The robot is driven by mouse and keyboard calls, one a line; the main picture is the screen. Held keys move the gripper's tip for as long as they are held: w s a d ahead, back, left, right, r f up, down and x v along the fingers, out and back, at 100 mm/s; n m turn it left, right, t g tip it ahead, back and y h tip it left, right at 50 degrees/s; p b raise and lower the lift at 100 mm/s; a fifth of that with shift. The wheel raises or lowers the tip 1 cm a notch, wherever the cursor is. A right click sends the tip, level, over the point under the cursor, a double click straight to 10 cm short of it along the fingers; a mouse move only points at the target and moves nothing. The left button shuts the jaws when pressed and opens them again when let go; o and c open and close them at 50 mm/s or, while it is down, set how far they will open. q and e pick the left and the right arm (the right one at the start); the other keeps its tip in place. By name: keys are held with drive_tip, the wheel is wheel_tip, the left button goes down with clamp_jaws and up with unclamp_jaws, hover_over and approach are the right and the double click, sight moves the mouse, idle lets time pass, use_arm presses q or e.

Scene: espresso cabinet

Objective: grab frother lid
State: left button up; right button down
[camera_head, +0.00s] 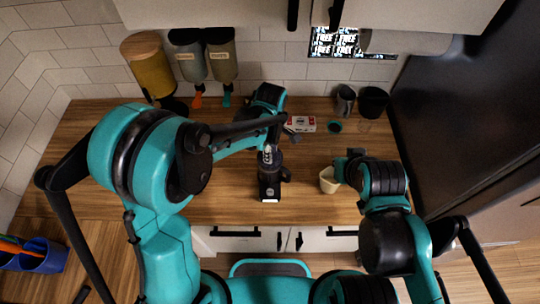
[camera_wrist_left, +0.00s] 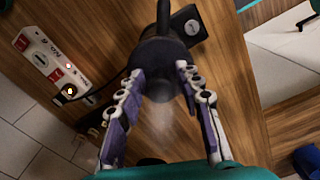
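The black frother (camera_head: 269,188) stands on the wooden counter in the middle of the head view, its handle side to the right. My left gripper (camera_head: 268,152) points down just above it. In the left wrist view, the frother's dark round top (camera_wrist_left: 160,55) lies between the fingertips of my left gripper (camera_wrist_left: 160,72). The fingers are spread, one on each side; I cannot tell whether they touch it. The lid is not clearly distinct from the dark body. My right gripper (camera_head: 345,168) is beside a cream cup (camera_head: 328,181); its fingers are hidden.
A white and red power strip (camera_wrist_left: 48,62) lies behind the frother. A grey pitcher (camera_head: 345,101) and a black container (camera_head: 373,102) stand at the back right. A wood-lidded yellow canister (camera_head: 150,66) is at the back left. The counter left of the frother is clear.

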use_arm(q)
clamp_jaws()
